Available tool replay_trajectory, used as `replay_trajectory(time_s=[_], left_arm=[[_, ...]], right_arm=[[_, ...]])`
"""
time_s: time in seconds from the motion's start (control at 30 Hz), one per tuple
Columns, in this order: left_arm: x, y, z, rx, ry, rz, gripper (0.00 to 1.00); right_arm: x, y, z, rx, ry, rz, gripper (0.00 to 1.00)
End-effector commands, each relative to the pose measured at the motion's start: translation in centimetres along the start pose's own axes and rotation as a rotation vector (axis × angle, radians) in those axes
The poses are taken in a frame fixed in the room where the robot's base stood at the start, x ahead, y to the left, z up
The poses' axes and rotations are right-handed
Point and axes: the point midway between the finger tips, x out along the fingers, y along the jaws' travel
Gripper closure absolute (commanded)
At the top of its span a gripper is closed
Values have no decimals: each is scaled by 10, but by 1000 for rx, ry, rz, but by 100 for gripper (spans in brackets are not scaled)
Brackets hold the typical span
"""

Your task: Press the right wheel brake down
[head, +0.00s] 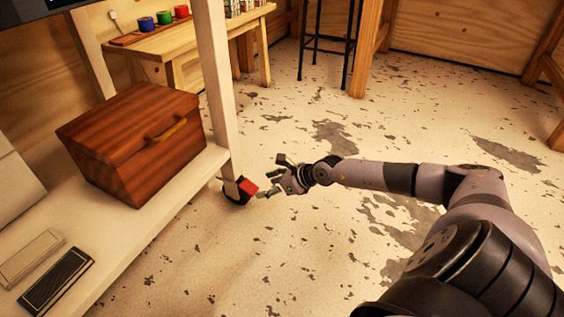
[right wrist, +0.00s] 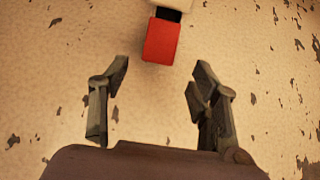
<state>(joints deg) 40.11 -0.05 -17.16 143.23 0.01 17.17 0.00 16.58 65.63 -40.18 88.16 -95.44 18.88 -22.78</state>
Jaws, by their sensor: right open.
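The right wheel brake is a red lever (head: 247,186) on the black caster wheel (head: 233,194) at the foot of the white cart's near leg (head: 217,90). In the right wrist view the red brake lever (right wrist: 161,40) lies ahead of the fingertips, centred between them. My right gripper (head: 271,178) is just right of the lever in the head view. It is open and empty, with its two fingers (right wrist: 160,78) spread apart in the right wrist view. I cannot tell whether a finger touches the lever. My left gripper is not in view.
The white cart shelf (head: 150,235) holds a wooden box (head: 130,140) with a handle and a dark flat item (head: 57,281). A wooden bench (head: 190,45) with coloured rolls and a black-legged stool (head: 325,50) stand behind. The speckled floor around my right arm is clear.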

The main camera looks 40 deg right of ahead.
Motion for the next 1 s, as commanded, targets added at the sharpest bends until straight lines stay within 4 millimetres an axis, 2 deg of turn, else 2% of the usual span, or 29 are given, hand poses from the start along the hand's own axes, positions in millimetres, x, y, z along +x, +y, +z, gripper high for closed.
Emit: replay_trajectory(time_s=[0.03,0.2,0.4,0.6,1.0], left_arm=[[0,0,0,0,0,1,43],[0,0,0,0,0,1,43],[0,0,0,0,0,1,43],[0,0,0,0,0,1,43],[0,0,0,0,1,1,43]], right_arm=[[-12,0,-1,-6,5,1,43],[-42,1,-1,-3,3,1,43],[-63,0,-1,-2,2,1,43],[-70,1,0,-1,0,1,43],[-70,1,0,0,0,1,43]])
